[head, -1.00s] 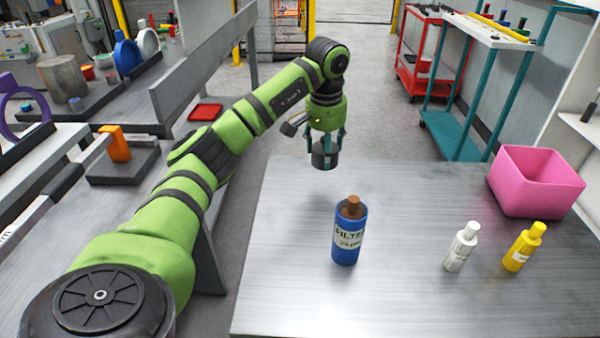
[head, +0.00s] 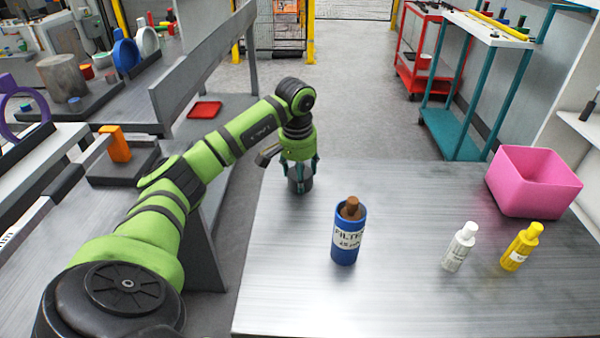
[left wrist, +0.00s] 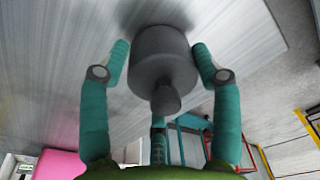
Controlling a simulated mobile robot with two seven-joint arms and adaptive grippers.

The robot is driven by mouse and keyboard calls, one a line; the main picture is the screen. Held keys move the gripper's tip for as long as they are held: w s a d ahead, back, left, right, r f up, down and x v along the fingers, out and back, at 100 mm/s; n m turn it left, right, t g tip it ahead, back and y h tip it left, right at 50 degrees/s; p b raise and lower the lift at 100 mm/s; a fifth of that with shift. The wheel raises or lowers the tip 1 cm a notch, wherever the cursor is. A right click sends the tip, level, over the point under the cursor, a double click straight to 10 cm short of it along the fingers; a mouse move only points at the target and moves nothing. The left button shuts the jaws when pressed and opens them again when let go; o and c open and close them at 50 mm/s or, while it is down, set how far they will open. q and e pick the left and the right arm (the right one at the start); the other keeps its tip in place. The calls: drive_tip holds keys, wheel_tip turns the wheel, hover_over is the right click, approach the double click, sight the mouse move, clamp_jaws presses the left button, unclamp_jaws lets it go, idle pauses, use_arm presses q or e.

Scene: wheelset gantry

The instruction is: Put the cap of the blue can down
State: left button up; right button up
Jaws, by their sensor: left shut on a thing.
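The blue can (head: 347,250) stands upright and uncapped on the metal table, with a brown thing (head: 351,208) sticking up from its mouth. My left gripper (head: 300,183) is shut on a dark grey cap (head: 301,187), behind and to the left of the can near the table's back left edge. In the left wrist view the cap (left wrist: 163,60) sits between the fingers, its knob toward the palm. The cap is very close to the table top; I cannot tell whether it touches. My right gripper is in neither view.
A white bottle (head: 459,250) and a yellow bottle (head: 521,248) stand right of the can. A pink bin (head: 535,190) is at the back right. The table (head: 400,300) is bare around the can and in front.

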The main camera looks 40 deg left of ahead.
use_arm(q)
drive_tip(key=shift+f, duration=0.15)
drive_tip(key=o, duration=1.2)
drive_tip(key=shift+o, duration=0.2)
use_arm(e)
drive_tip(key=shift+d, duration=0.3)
use_arm(q)
wheel_tip(320, 180, up, 12)
drive_tip(key=s, duration=0.1)
drive_tip(key=shift+s+d, duration=0.15)
drive_tip(key=shift+d, duration=0.1)
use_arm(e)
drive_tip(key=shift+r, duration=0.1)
